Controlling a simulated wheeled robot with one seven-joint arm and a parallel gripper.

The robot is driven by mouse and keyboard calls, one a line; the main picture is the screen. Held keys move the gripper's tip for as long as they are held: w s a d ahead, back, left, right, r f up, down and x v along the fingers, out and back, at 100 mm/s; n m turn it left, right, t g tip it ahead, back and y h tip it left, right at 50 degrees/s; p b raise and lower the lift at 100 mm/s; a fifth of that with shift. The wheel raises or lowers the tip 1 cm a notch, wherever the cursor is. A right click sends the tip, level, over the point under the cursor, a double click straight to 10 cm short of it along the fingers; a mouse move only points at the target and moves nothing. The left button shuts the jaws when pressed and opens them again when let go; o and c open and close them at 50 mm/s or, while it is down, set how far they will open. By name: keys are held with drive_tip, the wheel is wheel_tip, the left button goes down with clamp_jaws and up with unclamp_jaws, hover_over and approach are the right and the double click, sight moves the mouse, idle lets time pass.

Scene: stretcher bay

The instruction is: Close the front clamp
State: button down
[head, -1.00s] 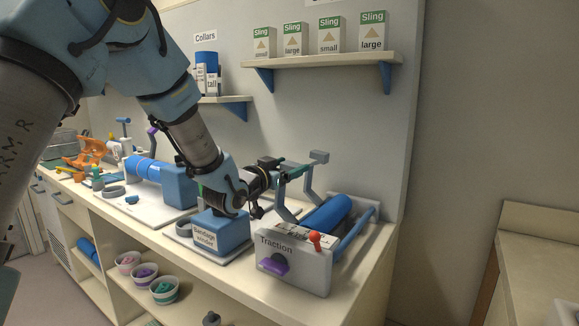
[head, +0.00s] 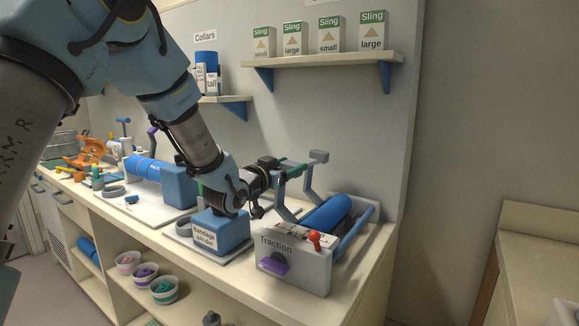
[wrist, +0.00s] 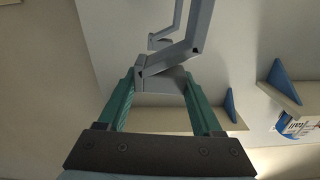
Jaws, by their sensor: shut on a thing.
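My gripper (head: 296,168) is over the counter, behind the traction unit. Its green fingers (wrist: 118,103) are shut on a grey block (wrist: 160,80), part of a bent grey bar (wrist: 190,50). In the head view the bar (head: 308,182) rises behind the blue roller, with a block at its top. The traction unit (head: 305,277) has a grey front plate, a purple knob (head: 272,263) and a red lever (head: 315,239). I cannot tell which part is the front clamp. The foot of the bar is hidden behind the unit.
A blue bandage winder (head: 222,232) stands left of the traction unit, close to my wrist. A blue roll (head: 150,170) lies further left. A shelf (head: 325,60) with sling boxes hangs above. The counter's front right corner is clear.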

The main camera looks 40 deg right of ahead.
drive_tip(key=shift+b, duration=0.55)
drive_tip(key=shift+s+d+f+m+b, duration=0.1)
drive_tip(key=shift+s+m+b, duration=0.3)
drive_tip(key=shift+b, duration=0.2)
drive_tip(key=shift+s+d+f+m+b, duration=0.1)
drive_tip(key=shift+s+m+b, duration=0.25)
drive_tip(key=shift+b, duration=0.25)
drive_tip(key=s+f+m+b, duration=0.1)
drive_tip(key=s+m+b, duration=0.1)
drive_tip(key=b, duration=0.2)
drive_tip(key=s+d+f+m+b, duration=0.1)
drive_tip(key=s+m+b, duration=0.1)
drive_tip(key=b, duration=0.3)
drive_tip(key=s+d+f+m+b, duration=0.1)
drive_tip(key=s+m+b, duration=0.1)
drive_tip(key=s+b, duration=0.2)
drive_tip(key=b, duration=0.1)
drive_tip(key=s+m+b, duration=0.1)
drive_tip(key=s+f+b, duration=0.1)
drive_tip(key=shift+s+d+m+b, duration=0.1)
drive_tip(key=shift+d+m+b, duration=0.2)
drive_tip(key=shift+m+b, duration=0.05)
drive_tip(key=shift+c, duration=0.7)
unclamp_jaws()
drive_tip(key=shift+r, duration=0.2)
